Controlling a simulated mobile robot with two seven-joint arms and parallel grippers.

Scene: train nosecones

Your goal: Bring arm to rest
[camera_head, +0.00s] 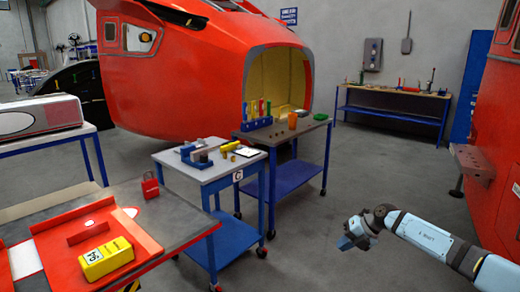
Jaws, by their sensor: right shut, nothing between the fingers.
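My right arm (430,238) reaches in from the lower right, light blue with dark joints. My right gripper (347,243) is at its end, shut and empty, over bare floor to the right of the carts. It appears apart from every table and object. My left arm and left gripper are not in view.
A table with a red tray (65,262) and a yellow box (106,259) stands at lower left. A small cart (200,172) and a blue trolley (277,135) with tools stand centrally. Red nosecones (200,75) rise behind and at the right edge (495,150). Floor (375,170) is clear.

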